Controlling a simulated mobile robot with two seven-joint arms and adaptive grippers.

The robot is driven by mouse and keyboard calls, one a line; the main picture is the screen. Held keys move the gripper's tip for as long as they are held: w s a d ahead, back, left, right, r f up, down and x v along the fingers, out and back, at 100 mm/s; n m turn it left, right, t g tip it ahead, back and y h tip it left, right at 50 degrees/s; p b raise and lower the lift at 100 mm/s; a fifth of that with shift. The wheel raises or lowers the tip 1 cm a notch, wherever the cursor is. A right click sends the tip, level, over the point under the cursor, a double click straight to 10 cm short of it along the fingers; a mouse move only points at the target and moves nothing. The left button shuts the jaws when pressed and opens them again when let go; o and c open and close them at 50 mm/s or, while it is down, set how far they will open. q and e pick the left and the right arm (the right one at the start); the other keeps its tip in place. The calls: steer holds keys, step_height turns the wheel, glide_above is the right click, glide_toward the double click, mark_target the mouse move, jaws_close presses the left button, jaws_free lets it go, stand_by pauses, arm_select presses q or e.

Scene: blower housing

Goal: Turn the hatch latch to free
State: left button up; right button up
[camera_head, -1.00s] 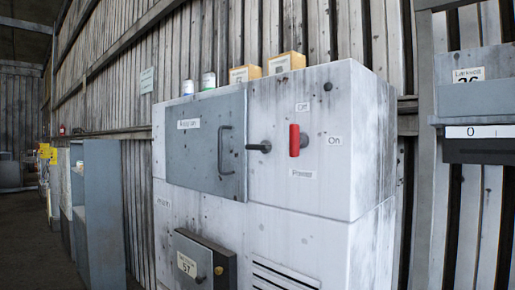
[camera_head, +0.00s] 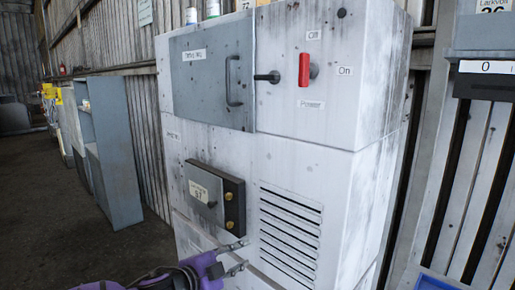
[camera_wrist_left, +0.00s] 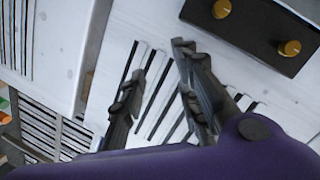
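The hatch (camera_head: 205,95) is a grey door with a bar handle (camera_head: 233,80), closed flat on the upper front of the white blower housing (camera_head: 290,135). The hatch latch (camera_head: 267,77) is a small black lever at the hatch's right edge. It lies about horizontal, its end reaching left to the door edge. My left gripper (camera_head: 240,258) is low in the head view, in front of the lower housing and well below the latch. In the left wrist view its two dark fingers (camera_wrist_left: 158,95) are apart, with nothing between them but the vented panel behind. My right gripper is not in view.
A red power lever (camera_head: 304,70) sits just right of the latch, between "Off" and "On" labels. A dark box with brass knobs (camera_head: 215,196) juts out below the hatch, above my left gripper. Vent slots (camera_head: 290,230) are beside it. A grey shelf (camera_head: 115,150) stands left.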

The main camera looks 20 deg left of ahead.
arm_select(q)
steer(key=w+r+m+t+h, duration=0.25)
steer(key=r+m, duration=0.35)
steer(key=r, duration=2.2)
step_height(320, 180, up, 12)
steer(key=s+m, duration=0.2)
glide_toward(263, 77)
steer(key=shift+g, duration=0.35)
steer(key=b+x, duration=0.3)
steer(key=x, duration=0.5)
steer(key=shift+w+a+f, duration=0.1)
steer(key=shift+f, duration=0.05)
steer(key=shift+w+r, duration=0.2)
steer(key=shift+r, duration=0.25)
jaws_close()
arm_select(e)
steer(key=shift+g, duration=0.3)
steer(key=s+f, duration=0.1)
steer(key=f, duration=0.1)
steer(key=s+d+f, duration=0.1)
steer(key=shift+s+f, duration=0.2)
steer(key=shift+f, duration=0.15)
